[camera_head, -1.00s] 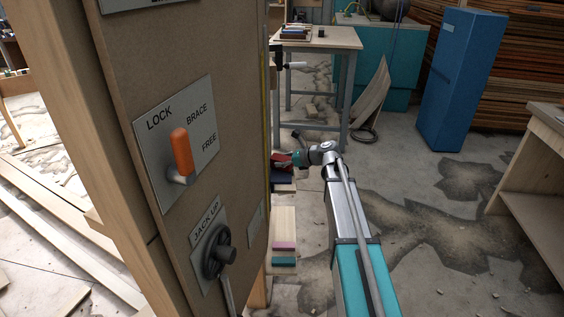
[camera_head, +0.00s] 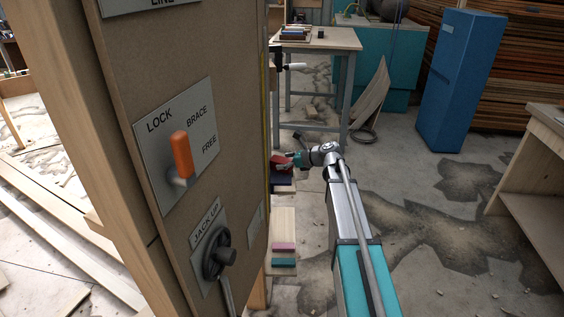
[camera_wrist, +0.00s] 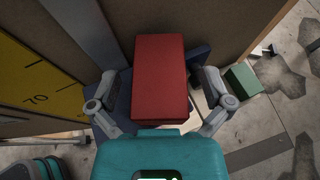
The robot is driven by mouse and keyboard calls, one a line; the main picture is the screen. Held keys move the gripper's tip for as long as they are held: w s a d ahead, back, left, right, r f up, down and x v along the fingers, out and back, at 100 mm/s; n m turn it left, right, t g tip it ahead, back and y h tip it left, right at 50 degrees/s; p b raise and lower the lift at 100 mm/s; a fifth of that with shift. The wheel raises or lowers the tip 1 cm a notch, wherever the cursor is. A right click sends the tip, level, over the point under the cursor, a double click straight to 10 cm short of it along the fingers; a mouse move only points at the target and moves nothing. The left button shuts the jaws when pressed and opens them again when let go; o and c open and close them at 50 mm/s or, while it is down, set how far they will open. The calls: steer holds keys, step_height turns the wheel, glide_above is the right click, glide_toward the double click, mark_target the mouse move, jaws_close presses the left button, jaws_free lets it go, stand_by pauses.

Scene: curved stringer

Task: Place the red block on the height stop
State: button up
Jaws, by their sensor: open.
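The red block (camera_wrist: 159,78) lies between the two fingers of my gripper (camera_wrist: 160,98) in the wrist view, with a gap on either side. It rests over a dark blue piece (camera_wrist: 200,56) that shows at its edges; I cannot tell whether that piece is the height stop. In the head view the red block (camera_head: 280,160) is small, beside the edge of the brown panel. My gripper (camera_head: 290,160) is open there, reaching in from the right. The underside of the block is hidden.
A brown panel (camera_head: 150,60) with an orange lever (camera_head: 182,154) and a black knob (camera_head: 220,258) fills the left. A yellow scale (camera_wrist: 35,90) and a green block (camera_wrist: 243,78) flank my gripper. A table (camera_head: 325,40) and blue cabinet (camera_head: 458,80) stand behind.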

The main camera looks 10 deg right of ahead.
steer(key=p+v, duration=0.4)
steer(key=v, duration=0.7)
steer(key=shift+s+d, duration=0.15)
steer(key=shift+d, duration=0.05)
steer(key=s+a+f+n+g+h, duration=0.2)
steer(key=s+f+n+h, duration=0.1)
steer(key=s+n, duration=0.5)
steer(key=s+a+f+n+g+h, duration=0.2)
steer(key=s+a+f+n+h, duration=0.1)
steer(key=s+n, duration=0.5)
steer(key=s+a+f+n+g+h, duration=0.3)
steer(key=s+f+n+h, duration=0.2)
steer(key=s+n, duration=0.3)
steer(key=shift+s+f+n, duration=0.25)
steer(key=shift+s+n, duration=0.05)
steer(key=shift+s, duration=0.75)
